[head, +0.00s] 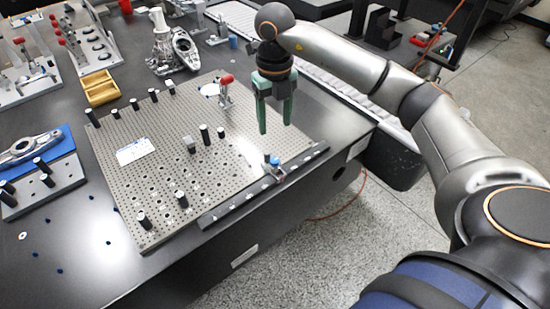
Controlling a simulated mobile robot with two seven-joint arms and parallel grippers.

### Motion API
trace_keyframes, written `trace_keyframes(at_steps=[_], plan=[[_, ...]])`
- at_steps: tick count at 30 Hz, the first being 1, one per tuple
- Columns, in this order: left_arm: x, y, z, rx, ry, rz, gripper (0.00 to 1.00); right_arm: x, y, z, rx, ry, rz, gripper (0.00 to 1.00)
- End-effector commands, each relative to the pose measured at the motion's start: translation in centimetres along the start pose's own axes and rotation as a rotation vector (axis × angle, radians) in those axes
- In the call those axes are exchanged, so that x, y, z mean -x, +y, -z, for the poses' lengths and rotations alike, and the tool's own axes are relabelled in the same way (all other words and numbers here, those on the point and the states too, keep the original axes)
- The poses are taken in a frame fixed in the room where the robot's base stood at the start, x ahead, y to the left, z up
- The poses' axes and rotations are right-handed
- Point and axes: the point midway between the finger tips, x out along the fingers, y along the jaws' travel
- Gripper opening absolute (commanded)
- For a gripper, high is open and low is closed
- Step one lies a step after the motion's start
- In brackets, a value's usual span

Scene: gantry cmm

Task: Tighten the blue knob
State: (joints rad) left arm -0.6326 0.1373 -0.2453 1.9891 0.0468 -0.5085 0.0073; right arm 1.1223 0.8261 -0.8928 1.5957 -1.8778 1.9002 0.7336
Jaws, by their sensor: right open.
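The blue knob (274,161) sits on a small metal fixture near the right front edge of the perforated plate (230,180). My right gripper (275,128) has green fingers pointing down. It is open and empty, above the plate and a little behind the knob in the picture. A clear gap separates the fingertips from the knob. My left gripper is not in view.
A red-handled clamp (226,92) stands on the plate left of my right gripper. Several black posts (204,134) rise from the plate. A dark rail (235,203) runs along its front edge. A yellow wooden tray (100,88) lies behind the plate.

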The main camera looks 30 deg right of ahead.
Motion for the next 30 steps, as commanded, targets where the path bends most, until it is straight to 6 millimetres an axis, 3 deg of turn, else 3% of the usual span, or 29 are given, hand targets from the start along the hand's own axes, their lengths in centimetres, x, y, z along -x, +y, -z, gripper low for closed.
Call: trace_keyframes(at_steps=[12, 18, 30], plan=[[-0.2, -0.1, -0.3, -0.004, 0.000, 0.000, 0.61, -8.0, 0.0, 0.1, -0.004, 0.005, 0.001, 0.62], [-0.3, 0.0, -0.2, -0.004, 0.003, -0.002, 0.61, -10.8, 0.0, 0.1, -0.005, 0.003, 0.000, 0.62], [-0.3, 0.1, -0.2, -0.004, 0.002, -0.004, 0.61, -11.8, 0.0, 0.0, -0.004, 0.000, 0.000, 0.62]])
